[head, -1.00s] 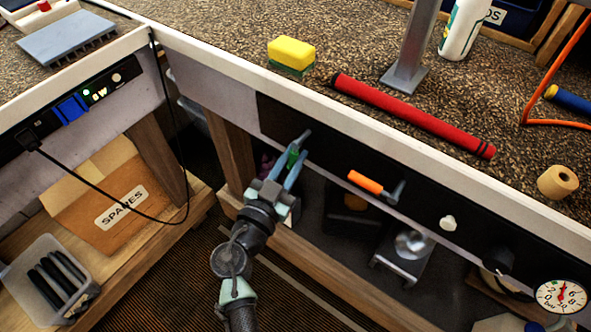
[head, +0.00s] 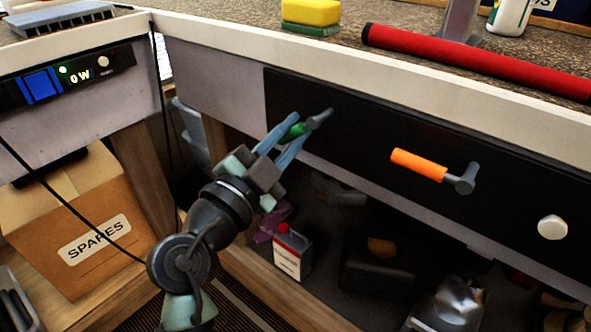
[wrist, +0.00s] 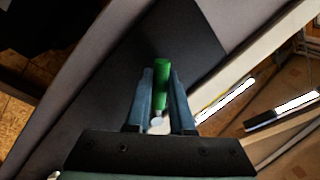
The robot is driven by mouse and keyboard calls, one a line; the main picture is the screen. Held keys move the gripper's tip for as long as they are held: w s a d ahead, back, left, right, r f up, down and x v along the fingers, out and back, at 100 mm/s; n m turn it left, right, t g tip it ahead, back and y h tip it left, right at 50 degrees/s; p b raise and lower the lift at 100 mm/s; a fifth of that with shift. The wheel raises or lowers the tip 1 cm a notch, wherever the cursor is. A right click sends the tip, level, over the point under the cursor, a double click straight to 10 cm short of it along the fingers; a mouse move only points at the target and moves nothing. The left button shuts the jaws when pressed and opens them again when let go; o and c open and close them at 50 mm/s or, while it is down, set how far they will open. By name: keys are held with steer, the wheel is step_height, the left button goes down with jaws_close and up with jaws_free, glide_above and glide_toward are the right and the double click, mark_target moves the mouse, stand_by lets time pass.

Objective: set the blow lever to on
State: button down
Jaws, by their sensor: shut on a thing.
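A green-handled lever (head: 293,132) with a grey pivot sits on the black panel (head: 350,130) under the bench edge. Its handle slants down and left from the pivot. My gripper (head: 296,135) has its blue fingers closed around this green handle. In the wrist view, the green handle (wrist: 162,75) lies between the two fingertips (wrist: 161,78). A second lever, with an orange handle (head: 418,165), is farther right on the panel; its handle points left from its grey pivot. No lever labels are readable, so I cannot tell which is the blow lever.
A white knob (head: 552,227) is right of the orange lever. The bench edge (head: 400,80) overhangs the panel. A red and white can (head: 292,252) stands on the shelf below. A spares box (head: 75,220) is at the left, below a power unit (head: 75,78) reading 0 W.

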steer(key=m+b, duration=0.1)
steer(key=b, duration=0.1)
steer(key=m+b, duration=0.1)
steer(key=b, duration=0.2)
steer(key=shift+w+a+m+h, duration=0.2)
steer(key=shift+a+m+h, duration=0.1)
steer(key=shift+m+h, duration=0.1)
steer(key=m+b, duration=0.1)
steer(key=b, duration=0.1)
steer(key=r+m+b, duration=0.1)
steer(key=b, duration=0.1)
steer(key=shift+w+a+m+h, duration=0.1)
steer(key=shift+a+m+h, duration=0.1)
steer(key=shift+m+h, duration=0.15)
steer(key=m+b, duration=0.1)
steer(key=r+m+b, duration=0.1)
steer(key=b, duration=0.1)
steer(key=shift+w+r+m+g+h, duration=0.1)
steer(key=shift+r+m+g+h, duration=0.05)
steer(key=shift+m+g+h, duration=0.15)
steer(key=shift+r+m+h+b, duration=0.25)
steer(key=shift+r+m+b, duration=0.3)
steer(key=shift+m+b, duration=0.5)
steer(key=shift+r, duration=0.1)
steer(key=c, duration=0.8)
jaws_free()
steer(key=p+v, duration=0.4)
steer(key=v, duration=0.9)
steer(key=shift+a+r, duration=0.1)
steer(key=shift+r, duration=0.05)
